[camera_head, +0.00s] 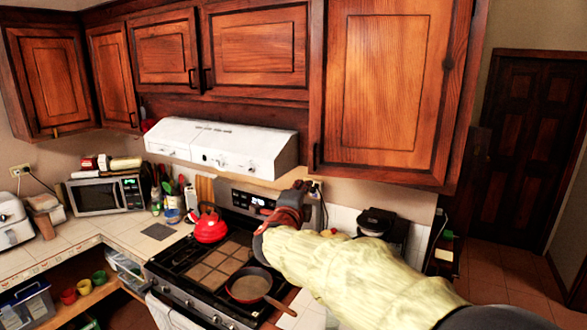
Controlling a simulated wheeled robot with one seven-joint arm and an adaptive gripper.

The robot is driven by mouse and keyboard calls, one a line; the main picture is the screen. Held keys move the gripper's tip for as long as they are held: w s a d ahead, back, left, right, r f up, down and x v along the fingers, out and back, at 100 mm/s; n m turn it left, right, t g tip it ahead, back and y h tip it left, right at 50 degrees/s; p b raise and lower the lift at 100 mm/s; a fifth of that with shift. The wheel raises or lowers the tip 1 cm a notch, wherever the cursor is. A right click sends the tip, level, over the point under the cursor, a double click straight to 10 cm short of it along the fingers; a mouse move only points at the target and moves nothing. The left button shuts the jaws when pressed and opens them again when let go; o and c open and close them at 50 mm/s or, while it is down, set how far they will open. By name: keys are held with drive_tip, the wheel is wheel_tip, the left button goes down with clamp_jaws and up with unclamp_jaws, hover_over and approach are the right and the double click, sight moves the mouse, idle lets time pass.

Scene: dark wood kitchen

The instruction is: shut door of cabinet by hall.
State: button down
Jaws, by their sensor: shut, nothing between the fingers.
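The wooden wall cabinet nearest the hall has a large panelled door (385,85) at the upper right of the head view. Its dark handle (316,156) is at the door's lower left. The door looks closed or nearly closed; I cannot tell if a small gap is left. My gripper (304,188) is shut and empty, below the door's lower left corner and in front of the wall behind the stove. My arm reaches in from the lower right under the cabinet. The fingertips are small and partly hidden, and no contact with the door shows.
A white range hood (222,147) hangs left of the cabinet. Below it is a stove (215,265) with a red kettle (210,226) and a pan (249,287). A black coffee maker (381,224) stands behind my arm. The hall door (515,145) is at right.

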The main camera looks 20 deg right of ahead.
sight(314, 166)
drive_tip(key=p+x, duration=0.2)
drive_tip(key=x, duration=1.2)
drive_tip(key=shift+p, duration=0.4)
drive_tip(key=shift+w+d+r+p, duration=0.1)
drive_tip(key=shift+w+d+p, duration=0.05)
drive_tip(key=shift+w+p, duration=0.2)
drive_tip(key=w+d+h+p, duration=0.1)
drive_tip(key=w+d, duration=0.1)
drive_tip(key=w, duration=0.1)
drive_tip(key=w+d+m+g+p, duration=0.1)
drive_tip(key=w+d+p, duration=0.1)
drive_tip(key=w, duration=0.1)
drive_tip(key=w+d+m+g+h+p, duration=0.1)
drive_tip(key=w+d+p, duration=0.1)
drive_tip(key=w+d, duration=0.1)
drive_tip(key=shift+w+h, duration=0.1)
drive_tip(key=shift+h, duration=0.2)
drive_tip(key=shift+a+r, duration=0.1)
drive_tip(key=shift+r, duration=0.1)
drive_tip(key=shift+r, duration=0.1)
